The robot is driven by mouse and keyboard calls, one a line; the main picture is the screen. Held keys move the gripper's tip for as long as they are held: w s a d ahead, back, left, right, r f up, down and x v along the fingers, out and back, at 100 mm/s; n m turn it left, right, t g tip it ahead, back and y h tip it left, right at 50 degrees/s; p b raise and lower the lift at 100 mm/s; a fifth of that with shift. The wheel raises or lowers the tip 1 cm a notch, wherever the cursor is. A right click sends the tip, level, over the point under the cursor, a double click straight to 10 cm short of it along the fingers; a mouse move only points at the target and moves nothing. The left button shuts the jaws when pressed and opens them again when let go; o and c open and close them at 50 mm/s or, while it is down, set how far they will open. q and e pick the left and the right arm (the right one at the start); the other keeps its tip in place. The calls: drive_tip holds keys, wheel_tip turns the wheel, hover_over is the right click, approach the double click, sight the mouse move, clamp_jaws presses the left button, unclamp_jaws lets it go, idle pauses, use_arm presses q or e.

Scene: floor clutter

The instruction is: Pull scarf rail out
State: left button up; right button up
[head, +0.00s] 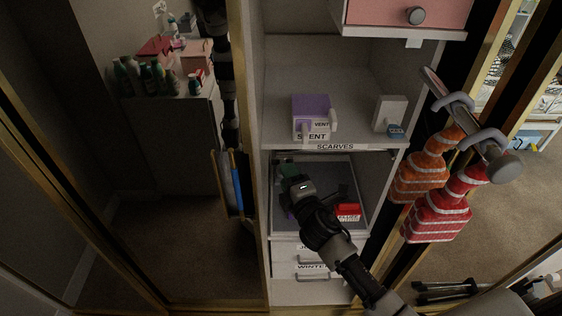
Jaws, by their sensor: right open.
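The scarf rail (484,139) is a grey rod with a round end cap, at the right side of the white cabinet. It juts out towards me and down to the right. An orange striped scarf (418,178) and a red striped scarf (440,217) hang from it on grey rings. My right gripper (287,174) is open, at the left of the cabinet compartment below the shelf edge labelled SCARVES (335,147). It is well left of the rail and apart from it. Its fingertips are dark and hard to make out. My left gripper cannot be made out.
A purple box (311,115) and a white box (390,112) stand on the shelf above. A red box (347,212) lies in the compartment beside my right arm. Labelled drawers (313,277) are below. A pink drawer (408,14) is above. Bottles (146,78) stand at left.

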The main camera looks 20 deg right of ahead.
drive_tip(key=w, duration=0.5)
drive_tip(key=shift+w+a+f, duration=0.1)
drive_tip(key=shift+a, duration=0.2)
clamp_jaws()
